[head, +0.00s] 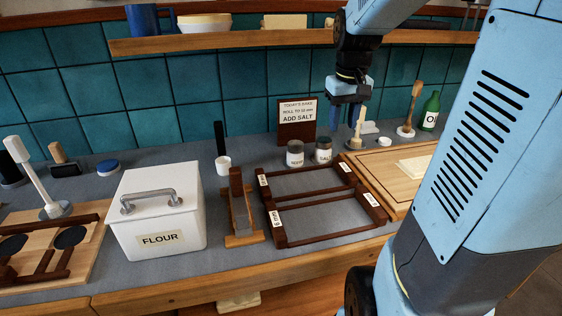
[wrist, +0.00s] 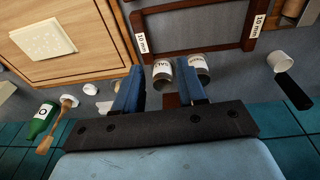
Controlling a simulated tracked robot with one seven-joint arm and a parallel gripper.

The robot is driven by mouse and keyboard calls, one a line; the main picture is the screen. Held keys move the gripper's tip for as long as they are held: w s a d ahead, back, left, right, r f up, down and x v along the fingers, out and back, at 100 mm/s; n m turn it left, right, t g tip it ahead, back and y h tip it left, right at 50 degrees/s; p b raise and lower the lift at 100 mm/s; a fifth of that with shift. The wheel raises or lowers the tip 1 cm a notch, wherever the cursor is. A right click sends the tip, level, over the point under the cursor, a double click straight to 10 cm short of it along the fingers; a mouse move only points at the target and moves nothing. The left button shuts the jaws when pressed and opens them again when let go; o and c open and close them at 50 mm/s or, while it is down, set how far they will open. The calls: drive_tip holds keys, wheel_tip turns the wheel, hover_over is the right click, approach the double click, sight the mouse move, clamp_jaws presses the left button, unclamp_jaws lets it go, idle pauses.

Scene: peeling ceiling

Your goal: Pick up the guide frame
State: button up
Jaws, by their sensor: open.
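The guide frame (head: 327,238) is a dark brown wooden frame with two open bays and white labels at its corners. It lies flat on the grey counter in the middle of the head view. In the wrist view its nearer bar (wrist: 193,53) and "10 mm" labels show at the top. My gripper (head: 350,122) is open and empty, pointing down above the back of the counter, behind and above the frame. In the wrist view its blue fingers (wrist: 158,88) stand apart, with two labelled jars showing beyond them. The frame's far part is cut off there.
Two jars (head: 295,154) stand just behind the frame, before a recipe sign (head: 297,120). A wooden stand (head: 243,238) and white flour box (head: 157,215) are left of it. A pastry board (head: 383,170) lies close on the right. A shelf (head: 250,40) runs above.

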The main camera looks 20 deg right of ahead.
drive_tip(key=w+d+f+g, duration=0.1)
drive_tip(key=w+d+f, duration=0.3)
drive_tip(key=w+d, duration=0.1)
hover_over(345, 167)
drive_tip(key=shift+g+y, duration=0.3)
drive_tip(key=f, duration=0.9)
drive_tip(key=shift+w+a, duration=0.1)
drive_tip(key=shift+w, duration=0.1)
drive_tip(key=shift+s+f, duration=0.15)
drive_tip(key=shift+f, duration=1.3)
drive_tip(key=shift+s+f, duration=0.1)
drive_tip(key=shift+f, duration=1.3)
clamp_jaws()
drive_tip(key=shift+r, duration=0.1)
